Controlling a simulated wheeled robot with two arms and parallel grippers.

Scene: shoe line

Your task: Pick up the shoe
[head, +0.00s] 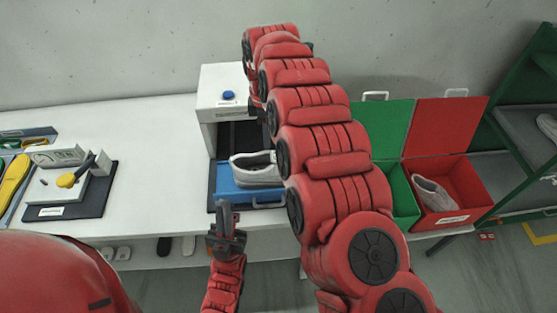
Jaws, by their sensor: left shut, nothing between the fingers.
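A pale grey-white shoe (256,169) lies on the blue tray (228,188) in front of the white machine; my right arm covers its right end. My left gripper (224,211) is shut and empty, with its fingers pointing up, near the table's front edge, in front of the blue tray and apart from the shoe. My right arm reaches up across the middle of the view. A dark part of its right gripper (257,108) shows beside the white machine; its fingers are hidden behind the arm. Another light shoe (433,194) lies in the open red box (471,180).
The white machine (222,100) has a blue button (228,95) on top. A green box (404,199) with its lid up stands right of my right arm. A green rack (506,137) stands far right. A fixture on a dark base (98,190) sits at left; white table (150,150) between is clear.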

